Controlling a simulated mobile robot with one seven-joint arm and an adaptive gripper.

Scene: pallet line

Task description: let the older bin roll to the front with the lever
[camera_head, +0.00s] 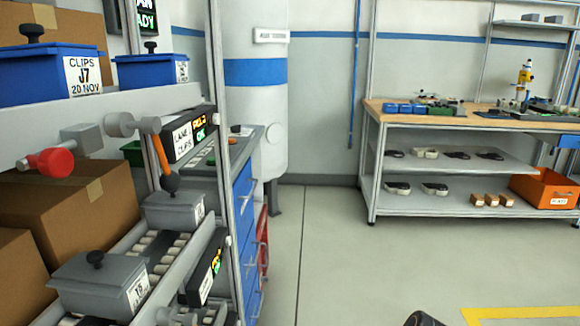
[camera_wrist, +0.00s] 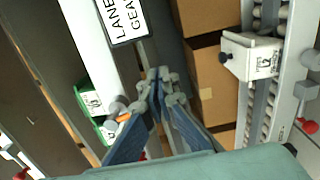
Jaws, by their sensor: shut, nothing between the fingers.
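In the head view, a blue bin (camera_head: 40,72) labelled CLIPS J7 20 NOV sits on the upper lane, and a second blue bin (camera_head: 152,70) stands to its right; its tag is too small to read. An orange lever (camera_head: 157,150) with a dark knob hangs beside the CLIPS lane sign (camera_head: 190,138). A red-knobbed lever (camera_head: 62,160) is at the left. In the wrist view, my gripper (camera_wrist: 158,88) is shut and empty. A green bin (camera_wrist: 92,100) and a small orange part (camera_wrist: 124,117) lie left of it. I cannot tell which bin is older.
Grey bins (camera_head: 100,285) and (camera_head: 174,210) sit on a lower roller lane. Cardboard boxes (camera_head: 95,215) stand behind the rails.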

